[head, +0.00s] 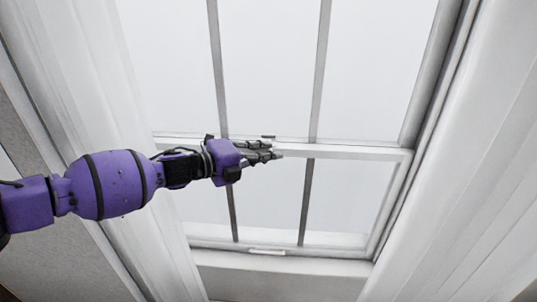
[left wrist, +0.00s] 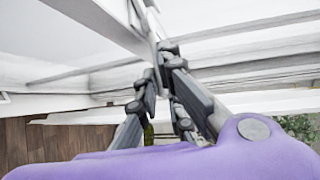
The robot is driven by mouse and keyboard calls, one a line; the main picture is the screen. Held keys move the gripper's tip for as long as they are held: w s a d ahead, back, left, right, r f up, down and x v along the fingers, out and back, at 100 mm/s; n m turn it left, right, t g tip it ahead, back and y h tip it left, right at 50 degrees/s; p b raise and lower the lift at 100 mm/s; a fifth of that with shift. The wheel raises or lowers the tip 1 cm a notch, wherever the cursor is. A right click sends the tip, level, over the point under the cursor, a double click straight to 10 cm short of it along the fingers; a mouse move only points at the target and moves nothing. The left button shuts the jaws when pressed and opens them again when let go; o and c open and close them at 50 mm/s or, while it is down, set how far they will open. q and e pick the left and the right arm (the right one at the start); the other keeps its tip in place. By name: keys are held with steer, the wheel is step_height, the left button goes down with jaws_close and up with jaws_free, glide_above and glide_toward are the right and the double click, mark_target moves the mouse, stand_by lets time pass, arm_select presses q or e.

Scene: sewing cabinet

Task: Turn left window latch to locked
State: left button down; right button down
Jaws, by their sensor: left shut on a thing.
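The window's middle rail (head: 345,152) runs across the head view, where the upper and lower sashes meet. My left gripper (head: 270,153) comes in from the left and lies at this rail, its fingers pointing right. Its fingers are closed on the left window latch, which they mostly hide. A small dark piece (head: 268,137) shows on the rail just above the fingers. In the left wrist view, the fingers of my left gripper (left wrist: 160,68) come together at a pale, narrow piece by the white frame. I cannot tell the latch's angle. My right gripper is out of view.
A small white handle (head: 267,252) sits on the bottom rail. Dark vertical bars (head: 318,75) divide the panes. The space right of the gripper along the rail is clear.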

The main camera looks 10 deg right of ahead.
arm_select(q)
steer(key=shift+f, duration=0.1)
steer(key=c, duration=1.9)
jaws_free()
steer(key=shift+a, duration=0.15)
steer(key=v, duration=0.7)
steer(key=shift+a, duration=0.1)
